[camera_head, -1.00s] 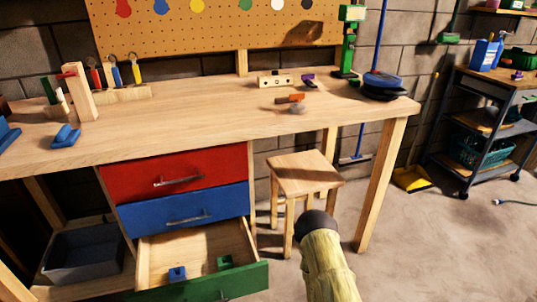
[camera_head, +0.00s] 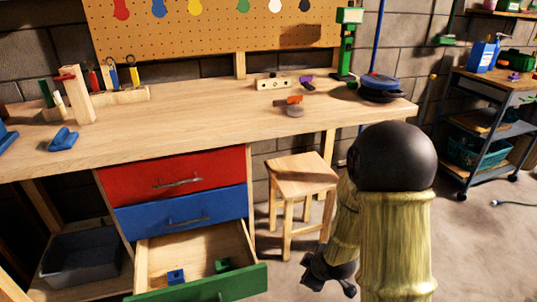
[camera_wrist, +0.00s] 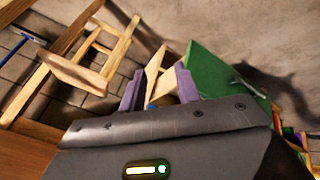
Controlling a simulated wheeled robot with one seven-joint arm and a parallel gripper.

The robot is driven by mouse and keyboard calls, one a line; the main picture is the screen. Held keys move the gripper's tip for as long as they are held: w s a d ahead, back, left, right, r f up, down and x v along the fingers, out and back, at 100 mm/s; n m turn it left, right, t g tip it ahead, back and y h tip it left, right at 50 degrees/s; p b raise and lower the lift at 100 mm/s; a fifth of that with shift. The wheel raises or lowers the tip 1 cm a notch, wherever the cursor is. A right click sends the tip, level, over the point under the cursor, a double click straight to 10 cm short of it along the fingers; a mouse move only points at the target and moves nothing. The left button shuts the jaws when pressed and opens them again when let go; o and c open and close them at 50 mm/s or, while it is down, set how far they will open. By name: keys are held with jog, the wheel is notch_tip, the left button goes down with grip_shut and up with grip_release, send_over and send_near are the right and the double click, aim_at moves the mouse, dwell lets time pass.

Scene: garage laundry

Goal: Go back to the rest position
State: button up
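My gripper (camera_head: 330,274) hangs low in front of the workbench, right of the open green-fronted drawer (camera_head: 200,284) and below the small wooden stool (camera_head: 302,175) in the head view. My forearm with its dark rounded joint stands at its right. In the wrist view the two purple fingers of my gripper (camera_wrist: 158,88) stand apart with nothing held between them. The drawer's green front (camera_wrist: 225,75) and a bit of blue lie beyond the fingers. The stool (camera_wrist: 85,70) also shows at upper left there.
The workbench (camera_head: 200,128) holds a wooden rack, tools and blocks. The red drawer (camera_head: 170,176) and blue drawer (camera_head: 180,210) are shut. The open drawer holds a blue block (camera_head: 176,276) and a green block (camera_head: 222,265).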

jog(key=s+d+r+m+g+h+p, duration=0.1)
jog(key=s+d+r+m+g+h, duration=0.2)
jog(key=s+r+m, duration=0.9)
notch_tip(320, 180, up, 33)
jog(key=y+p, duration=0.1)
jog(key=p, duration=3.1)
jog(key=shift+w+d+f+p, duration=0.15)
jog(key=shift+w+d+p, duration=0.15)
jog(key=shift+d+p, duration=0.1)
jog(key=shift+a, duration=0.1)
